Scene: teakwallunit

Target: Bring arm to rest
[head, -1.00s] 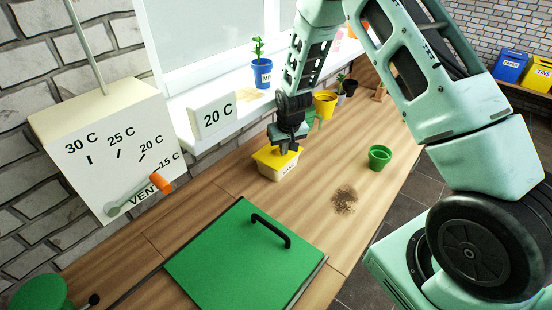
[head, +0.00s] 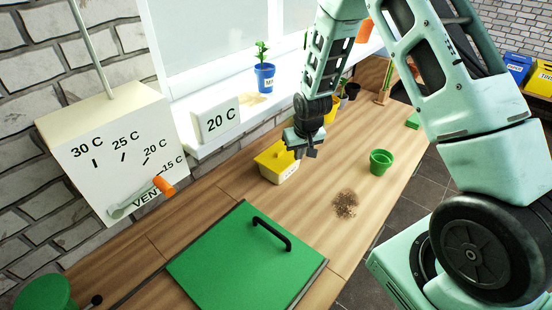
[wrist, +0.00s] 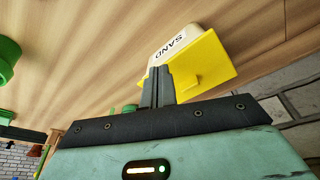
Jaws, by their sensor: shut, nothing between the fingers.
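My gripper (head: 308,152) hangs above the wooden bench in the head view, just right of and above the sand box (head: 277,162), a cream tub with a yellow lid. In the wrist view my gripper (wrist: 157,88) has its fingers together with nothing between them. The sand box (wrist: 205,62) shows behind the fingertips there, its SAND label upside down. No contact between fingers and box can be made out.
A green pot (head: 380,162) and a patch of spilled soil (head: 345,204) lie right of the box. A green hatch with a black handle (head: 272,233) is in front. A VENT panel (head: 110,150) and a windowsill with a blue plant pot (head: 264,77) stand behind.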

